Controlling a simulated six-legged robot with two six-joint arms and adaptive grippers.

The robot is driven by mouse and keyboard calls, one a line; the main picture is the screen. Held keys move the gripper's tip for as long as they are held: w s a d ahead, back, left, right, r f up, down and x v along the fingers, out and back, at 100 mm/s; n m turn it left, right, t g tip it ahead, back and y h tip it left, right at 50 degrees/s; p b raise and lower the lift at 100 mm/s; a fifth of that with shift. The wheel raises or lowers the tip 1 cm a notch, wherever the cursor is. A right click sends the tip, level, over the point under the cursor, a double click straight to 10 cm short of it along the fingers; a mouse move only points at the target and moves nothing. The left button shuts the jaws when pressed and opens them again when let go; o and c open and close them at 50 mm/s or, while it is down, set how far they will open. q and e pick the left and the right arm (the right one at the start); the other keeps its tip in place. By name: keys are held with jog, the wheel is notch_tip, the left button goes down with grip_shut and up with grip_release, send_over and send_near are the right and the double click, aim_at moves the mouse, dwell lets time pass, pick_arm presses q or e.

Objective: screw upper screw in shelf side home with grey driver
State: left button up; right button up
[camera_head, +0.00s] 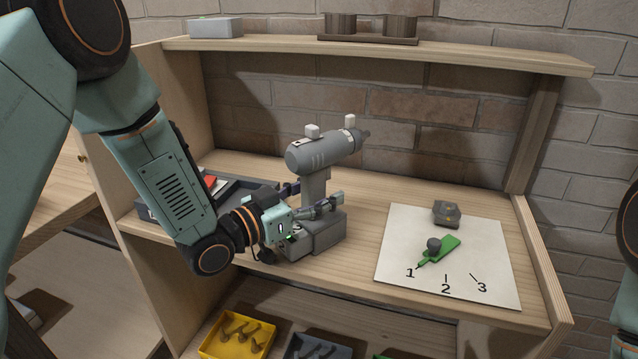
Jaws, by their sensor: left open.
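The grey driver (322,154) stands upright on its battery base on the wooden shelf board, its dark nose pointing right and slightly up. My left gripper (311,199) is open at the driver's handle (314,188), low down just above the base. One finger shows left of the handle and the other in front of it; I cannot tell whether they touch it. A small brass-coloured stub (82,157) sticks out of the shelf's left side panel (110,150); it may be the upper screw. No other screw in the side is clear. My right gripper is out of view.
A white card (400,262) numbered 1 to 3 lies right, bearing a green pointer (440,250) and a grey block (446,211). A dark tray (240,187) stands behind my left arm. Below is a yellow bin (237,335). The top board (480,57) overhangs.

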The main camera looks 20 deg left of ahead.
pick_arm(q)
jog(key=shift+w+d, duration=0.1)
jog(key=shift+d, duration=0.1)
jog(key=shift+a, duration=0.15)
jog(key=shift+a, duration=0.1)
jog(key=shift+c, duration=1.1)
jog(key=shift+d, duration=0.2)
jog(key=c, duration=0.4)
jog(key=shift+a, duration=0.1)
grip_shut()
jog(key=shift+r, duration=0.15)
